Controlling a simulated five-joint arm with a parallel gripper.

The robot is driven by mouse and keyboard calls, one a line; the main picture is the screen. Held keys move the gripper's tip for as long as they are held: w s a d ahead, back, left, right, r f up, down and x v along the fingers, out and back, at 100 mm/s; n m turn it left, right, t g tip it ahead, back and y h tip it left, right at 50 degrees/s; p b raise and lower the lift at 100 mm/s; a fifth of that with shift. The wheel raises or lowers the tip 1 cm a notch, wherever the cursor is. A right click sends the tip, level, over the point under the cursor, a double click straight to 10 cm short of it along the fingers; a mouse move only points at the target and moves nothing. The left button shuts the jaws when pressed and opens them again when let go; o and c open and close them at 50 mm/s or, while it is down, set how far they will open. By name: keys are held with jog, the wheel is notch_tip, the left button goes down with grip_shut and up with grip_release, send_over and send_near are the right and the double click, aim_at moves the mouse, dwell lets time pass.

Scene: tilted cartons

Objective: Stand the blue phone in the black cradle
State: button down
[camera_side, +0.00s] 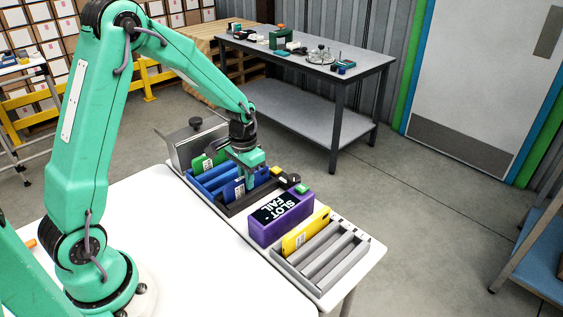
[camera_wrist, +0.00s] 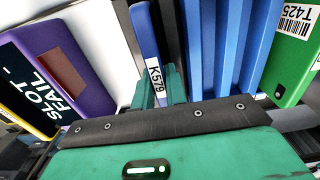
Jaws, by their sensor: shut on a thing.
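My gripper (camera_side: 249,180) is shut on the blue phone (camera_side: 233,190), which stands on edge at the black cradle (camera_side: 262,192). In the wrist view the phone (camera_wrist: 147,38) shows as a narrow blue edge with a K579 label, between my green fingertips (camera_wrist: 160,88). A dark strip of the cradle (camera_wrist: 169,32) runs close beside it. The phone's lower edge is hidden, so I cannot tell whether it touches the cradle floor.
A blue rack (camera_side: 197,172) with a green phone (camera_wrist: 293,50) adjoins on the left. A purple SLOT FAIL box (camera_side: 262,229) stands right of the cradle. Beyond it is a grey rack (camera_side: 328,262) with a yellow phone (camera_side: 305,231). The white table's (camera_side: 190,235) near part is clear.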

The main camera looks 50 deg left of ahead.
jog(key=c, duration=1.3)
grip_release()
jog(key=shift+c, duration=0.2)
jog(key=shift+r, duration=0.1)
jog(key=shift+r, duration=3.85)
notch_tip(320, 180, up, 7)
